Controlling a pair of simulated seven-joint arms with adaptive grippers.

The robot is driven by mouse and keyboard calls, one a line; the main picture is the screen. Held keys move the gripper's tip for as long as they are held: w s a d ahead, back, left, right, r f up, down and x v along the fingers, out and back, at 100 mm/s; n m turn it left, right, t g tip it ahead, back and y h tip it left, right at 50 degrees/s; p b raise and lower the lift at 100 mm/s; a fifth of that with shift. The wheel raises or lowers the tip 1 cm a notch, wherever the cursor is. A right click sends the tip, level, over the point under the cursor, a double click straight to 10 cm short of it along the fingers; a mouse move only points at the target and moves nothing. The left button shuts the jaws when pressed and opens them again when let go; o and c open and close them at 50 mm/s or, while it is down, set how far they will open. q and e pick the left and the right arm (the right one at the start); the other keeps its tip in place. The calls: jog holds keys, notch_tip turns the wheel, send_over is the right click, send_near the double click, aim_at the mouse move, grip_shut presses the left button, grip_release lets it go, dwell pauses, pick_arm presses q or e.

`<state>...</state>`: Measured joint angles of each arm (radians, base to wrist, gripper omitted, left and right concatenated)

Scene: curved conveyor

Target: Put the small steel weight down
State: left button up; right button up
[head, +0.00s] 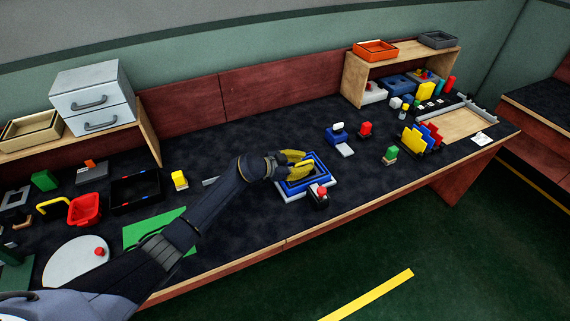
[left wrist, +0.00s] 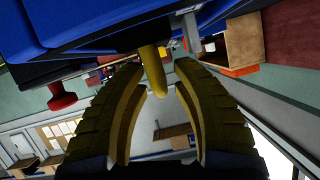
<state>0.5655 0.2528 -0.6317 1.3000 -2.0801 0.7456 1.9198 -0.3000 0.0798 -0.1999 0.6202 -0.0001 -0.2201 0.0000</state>
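My left gripper (head: 296,162), with yellow fingers, reaches over the blue square tray (head: 318,179) near the middle of the table. In the left wrist view a gap shows between its two near fingertips (left wrist: 160,68), with a yellow rod-like piece (left wrist: 153,72) between them. I see nothing clearly clamped. A small grey piece (left wrist: 192,36) shows just past the fingertips, close to the blue surface (left wrist: 80,25); I cannot tell whether it is the steel weight. I cannot make out the weight in the head view; the fingers hide part of the tray. My right gripper is not in view.
A red-topped dark block (head: 320,194) stands right at the tray's front edge. A blue device (head: 336,137) and a red knobbed piece (head: 365,129) stand behind to the right. A green sheet (head: 136,232) lies under my arm.

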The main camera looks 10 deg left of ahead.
pick_arm(q)
jog(key=v, duration=1.7)
jog(key=shift+r, duration=0.25)
jog(key=shift+s, duration=0.15)
